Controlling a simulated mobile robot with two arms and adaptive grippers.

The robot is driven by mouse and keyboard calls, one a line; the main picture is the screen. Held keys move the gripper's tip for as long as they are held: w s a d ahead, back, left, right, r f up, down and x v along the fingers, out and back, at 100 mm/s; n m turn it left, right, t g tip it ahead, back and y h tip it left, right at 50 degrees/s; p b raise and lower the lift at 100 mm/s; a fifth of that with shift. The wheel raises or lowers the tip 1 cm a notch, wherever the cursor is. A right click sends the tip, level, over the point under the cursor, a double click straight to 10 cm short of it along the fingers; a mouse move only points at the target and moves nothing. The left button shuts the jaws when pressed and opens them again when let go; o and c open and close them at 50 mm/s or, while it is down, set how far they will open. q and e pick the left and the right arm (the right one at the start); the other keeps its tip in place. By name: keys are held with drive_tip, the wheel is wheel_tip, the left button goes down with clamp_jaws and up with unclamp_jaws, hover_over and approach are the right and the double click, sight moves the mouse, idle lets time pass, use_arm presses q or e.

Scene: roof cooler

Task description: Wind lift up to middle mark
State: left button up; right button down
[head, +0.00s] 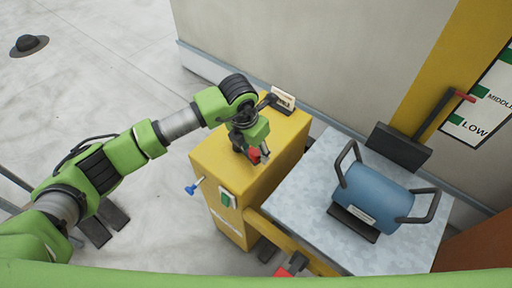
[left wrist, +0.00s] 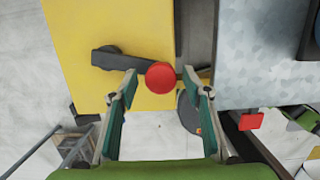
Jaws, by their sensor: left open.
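The yellow winch box (head: 215,165) stands left of the lift platform (head: 315,200). Its dark crank arm (left wrist: 115,60) with a round red knob (left wrist: 160,76) lies over the box top. The knob also shows in the head view (head: 254,156). My left gripper (head: 258,146) is above the knob, pointing down. In the left wrist view its fingers (left wrist: 159,82) are open, one on each side of the knob; contact cannot be told. A red-tipped pointer (head: 465,97) reaches over the wall scale (head: 485,105), appearing between the LOW and MIDDLE marks.
A blue cooler-like drum (head: 375,190) with dark handles sits on the platform. A blue knob (head: 191,189) and a green switch (head: 226,198) are on the box's front. A red piece (head: 288,268) shows at the lower middle. The floor at left is mostly clear, with a dark hat-like object (head: 29,44).

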use_arm(q)
clamp_jaws()
drive_tip(key=shift+w+d+b, duration=0.15)
drive_tip(key=shift+b, duration=0.2)
drive_tip(key=shift+w+d+r+b, duration=0.1)
drive_tip(key=shift+w+d+b, duration=0.2)
drive_tip(key=shift+b, duration=0.1)
drive_tip(key=shift+w+d+r, duration=0.1)
drive_tip(key=shift+w+d, duration=0.2)
